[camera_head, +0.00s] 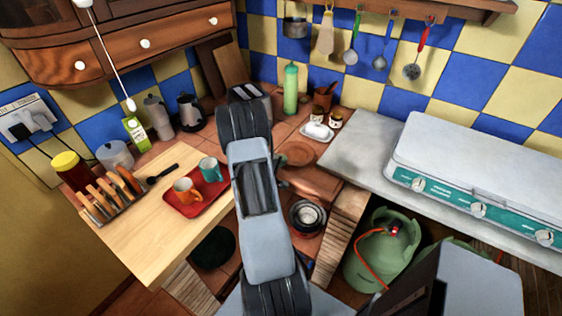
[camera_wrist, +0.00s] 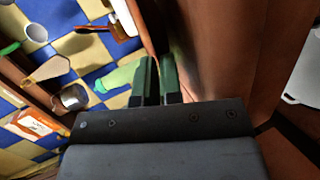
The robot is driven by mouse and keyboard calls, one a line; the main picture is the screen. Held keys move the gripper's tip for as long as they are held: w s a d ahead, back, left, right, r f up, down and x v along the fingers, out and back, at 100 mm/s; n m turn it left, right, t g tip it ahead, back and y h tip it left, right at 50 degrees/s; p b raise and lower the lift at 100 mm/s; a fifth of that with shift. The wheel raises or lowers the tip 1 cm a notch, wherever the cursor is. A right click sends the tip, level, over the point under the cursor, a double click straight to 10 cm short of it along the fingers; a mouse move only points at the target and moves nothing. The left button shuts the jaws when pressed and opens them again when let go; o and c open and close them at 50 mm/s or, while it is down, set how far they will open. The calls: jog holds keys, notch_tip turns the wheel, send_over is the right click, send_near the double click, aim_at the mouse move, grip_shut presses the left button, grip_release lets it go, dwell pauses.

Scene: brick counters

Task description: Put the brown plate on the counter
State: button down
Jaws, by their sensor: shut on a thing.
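The brown plate (camera_head: 298,154) shows in the head view just right of my arm, over the tiled counter (camera_head: 335,116) at the back corner. My gripper (camera_wrist: 159,80) is shut on its edge, seen in the wrist view as two dark green fingers close together. A large brown surface fills much of the wrist view to the right of the fingers; I cannot tell how much of it is plate. In the head view my arm hides most of the gripper. I cannot tell whether the plate touches the counter.
A green bottle (camera_head: 291,89), a brown pot (camera_head: 323,96) and a white butter dish (camera_head: 317,132) stand near the plate. A red tray (camera_head: 196,204) with two mugs lies on the wooden counter at left. The grey counter (camera_head: 358,143) at right has free room beside the stove (camera_head: 480,165).

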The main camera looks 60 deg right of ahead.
jog(key=shift+f, duration=0.25)
jog(key=c, duration=1.6)
grip_release()
jog(key=shift+o, duration=0.2)
jog(key=shift+a, duration=0.1)
jog(key=v, duration=1.2)
jog(key=shift+s, duration=0.15)
